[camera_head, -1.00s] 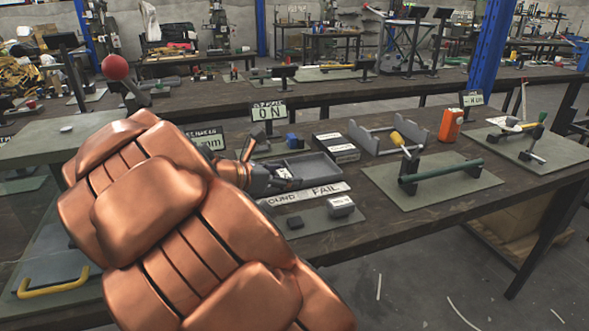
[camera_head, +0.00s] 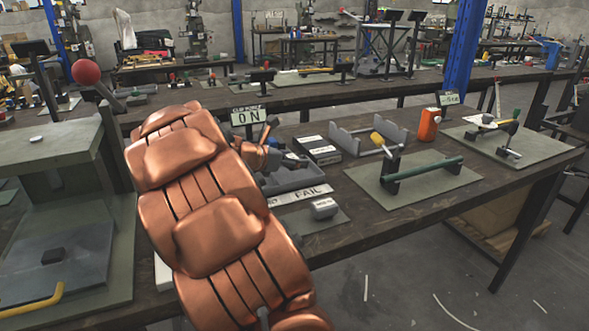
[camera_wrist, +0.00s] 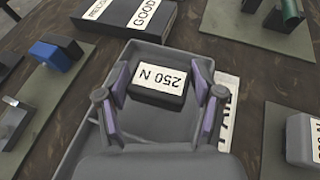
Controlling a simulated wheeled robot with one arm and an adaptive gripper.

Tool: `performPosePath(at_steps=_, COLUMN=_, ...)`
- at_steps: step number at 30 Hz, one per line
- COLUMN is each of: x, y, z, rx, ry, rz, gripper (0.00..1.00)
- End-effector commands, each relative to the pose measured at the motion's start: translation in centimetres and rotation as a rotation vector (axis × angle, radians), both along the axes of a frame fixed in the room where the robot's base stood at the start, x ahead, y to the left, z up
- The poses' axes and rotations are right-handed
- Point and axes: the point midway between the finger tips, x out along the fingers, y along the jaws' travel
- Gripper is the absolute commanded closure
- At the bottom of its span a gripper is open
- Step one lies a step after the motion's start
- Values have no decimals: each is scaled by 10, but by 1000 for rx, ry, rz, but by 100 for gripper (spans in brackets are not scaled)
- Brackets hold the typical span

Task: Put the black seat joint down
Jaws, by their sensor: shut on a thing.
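The label reads upside down there. My gripper (camera_head: 285,160) is shut on it, over or inside a grey tray (camera_head: 292,184). I cannot tell whether the block touches the tray floor. The tray also shows around the block in the wrist view (camera_wrist: 191,56). In the head view my arm covers part of the tray, and the held block is not clear.
A FAIL strip (camera_head: 300,196) lies before the tray, with a labelled grey block (camera_head: 323,207) on a mat nearby. A black box with a GOOD label (camera_head: 320,150) stands behind. A fixture with a green bar (camera_head: 430,168) is at right.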

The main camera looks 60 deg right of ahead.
Motion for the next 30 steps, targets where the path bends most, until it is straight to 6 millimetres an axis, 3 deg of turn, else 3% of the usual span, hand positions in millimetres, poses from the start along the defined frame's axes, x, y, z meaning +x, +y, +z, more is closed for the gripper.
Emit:
performPosePath(at_steps=8, x=3, y=-17, z=0, rx=-3, ry=-3, rz=1, gripper=73)
performPosePath(at_steps=16, x=3, y=-17, z=-37, rx=0, ry=1, rz=3, gripper=73)
performPosePath(at_steps=28, x=3, y=-17, z=-39, rx=-1, ry=-1, rz=2, gripper=73)
performPosePath(at_steps=29, x=3, y=-17, z=-39, rx=-1, ry=-1, rz=2, gripper=32)
performPosePath(at_steps=30, x=4, y=-17, z=-39, rx=-1, ry=-1, rz=1, gripper=28)
